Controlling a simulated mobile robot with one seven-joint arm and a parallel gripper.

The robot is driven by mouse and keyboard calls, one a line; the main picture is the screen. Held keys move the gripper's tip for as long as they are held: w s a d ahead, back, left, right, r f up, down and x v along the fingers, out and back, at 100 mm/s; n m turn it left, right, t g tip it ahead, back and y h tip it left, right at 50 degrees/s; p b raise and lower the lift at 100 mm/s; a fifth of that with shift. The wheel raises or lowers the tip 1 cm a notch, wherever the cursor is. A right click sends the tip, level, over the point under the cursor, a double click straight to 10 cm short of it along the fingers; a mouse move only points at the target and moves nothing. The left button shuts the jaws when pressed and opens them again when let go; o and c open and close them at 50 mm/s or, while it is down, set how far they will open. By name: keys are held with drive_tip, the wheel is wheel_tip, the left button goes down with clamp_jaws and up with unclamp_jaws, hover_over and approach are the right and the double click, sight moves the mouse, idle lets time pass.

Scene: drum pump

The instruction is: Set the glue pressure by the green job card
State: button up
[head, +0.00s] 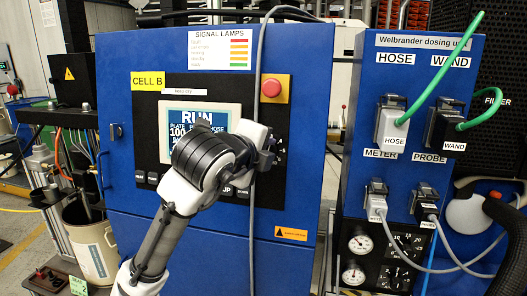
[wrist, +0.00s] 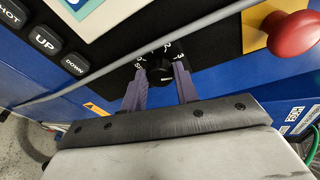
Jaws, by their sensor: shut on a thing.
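A black rotary knob (wrist: 158,72) with white scale numbers around it sits on the black panel of the blue cabinet. My gripper (wrist: 160,84) is shut on it, one purple finger on each side. A light pointer mark shows on the knob, but the number it points at is unclear. In the head view my wrist covers the knob, and only part of its scale (head: 280,148) shows. A small green card (head: 78,286) is at the lower left, its writing too small to read. The screen (head: 200,118) reads RUN, partly hidden by my arm.
A red mushroom button (head: 271,88) is above the knob, also in the wrist view (wrist: 292,33). A grey cable (head: 256,70) hangs down the cabinet front close to my gripper. Gauges (head: 360,243) and plugged connectors (head: 395,135) are on the right unit. A bucket (head: 95,250) stands left.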

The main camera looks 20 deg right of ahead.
drive_tip(key=o, duration=1)
drive_tip(key=shift+s, duration=0.1)
drive_tip(key=b+v, duration=0.2)
drive_tip(key=v, duration=1.1)
drive_tip(key=shift+s+a+b, duration=0.2)
drive_tip(key=shift+a+b, duration=0.1)
